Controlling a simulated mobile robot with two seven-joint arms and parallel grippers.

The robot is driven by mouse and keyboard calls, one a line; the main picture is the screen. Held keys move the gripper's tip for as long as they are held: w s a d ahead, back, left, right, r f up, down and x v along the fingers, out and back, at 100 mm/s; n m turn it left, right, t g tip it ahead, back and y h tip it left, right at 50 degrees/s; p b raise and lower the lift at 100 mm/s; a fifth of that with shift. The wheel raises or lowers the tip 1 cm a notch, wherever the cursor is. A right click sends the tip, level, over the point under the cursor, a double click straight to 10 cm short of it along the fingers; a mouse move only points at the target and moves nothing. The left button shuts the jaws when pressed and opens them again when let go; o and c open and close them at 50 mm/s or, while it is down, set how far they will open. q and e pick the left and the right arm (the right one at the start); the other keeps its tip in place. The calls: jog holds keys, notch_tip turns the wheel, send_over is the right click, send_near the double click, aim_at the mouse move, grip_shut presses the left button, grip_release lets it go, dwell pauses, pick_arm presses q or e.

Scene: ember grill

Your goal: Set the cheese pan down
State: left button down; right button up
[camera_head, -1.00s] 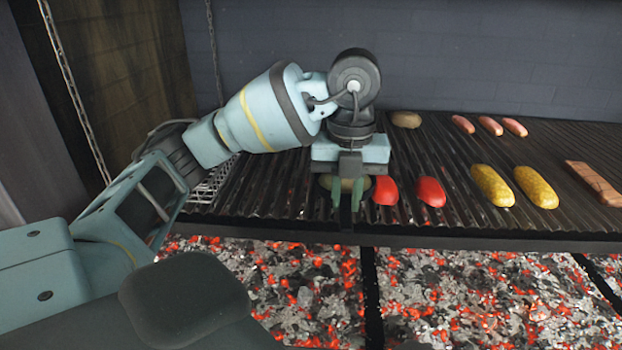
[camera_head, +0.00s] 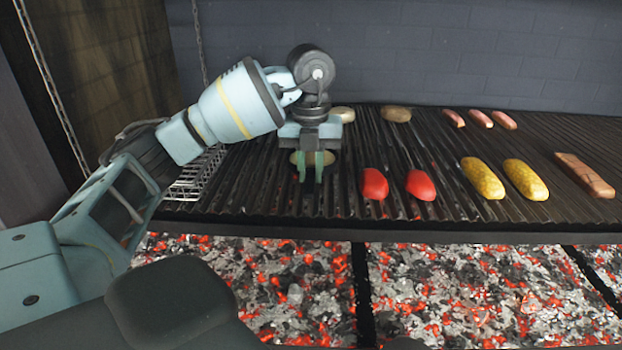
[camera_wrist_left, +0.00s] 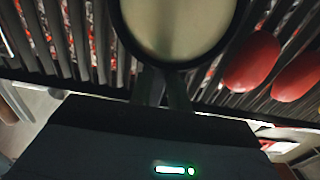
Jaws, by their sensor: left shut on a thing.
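My left gripper (camera_head: 311,172) is shut on the handle of the cheese pan. In the left wrist view the pan (camera_wrist_left: 121,30) is a round dark dish filled with smooth pale cheese (camera_wrist_left: 178,25), just beyond the fingers. The pan's far part is cut off by the frame. In the head view the pan is mostly hidden behind the gripper; only pale bits show around the fingers. It is over the left part of the grill grate (camera_head: 250,175), left of two red peppers. I cannot tell whether it touches the bars. My right gripper is not in view.
Two red peppers (camera_head: 374,184) (camera_head: 419,185) lie right of the pan, then two yellow corn cobs (camera_head: 482,178) (camera_head: 525,179) and a brown slab (camera_head: 586,175). Potatoes (camera_head: 396,114) (camera_head: 343,114) and sausages (camera_head: 478,118) lie at the back. Glowing coals (camera_head: 290,275) are below.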

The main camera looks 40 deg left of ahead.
aim_at(311, 174)
pick_arm(q)
notch_tip(311, 174, down, 2)
jog(key=shift+f, duration=0.1)
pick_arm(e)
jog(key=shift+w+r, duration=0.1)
pick_arm(q)
jog(key=shift+f, duration=0.1)
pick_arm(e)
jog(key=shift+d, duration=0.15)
pick_arm(q)
jog(key=c, duration=1.3)
grip_release()
jog(key=shift+r, duration=0.25)
notch_tip(311, 174, up, 7)
jog(key=shift+r+p, duration=0.1)
jog(key=shift+p, duration=0.55)
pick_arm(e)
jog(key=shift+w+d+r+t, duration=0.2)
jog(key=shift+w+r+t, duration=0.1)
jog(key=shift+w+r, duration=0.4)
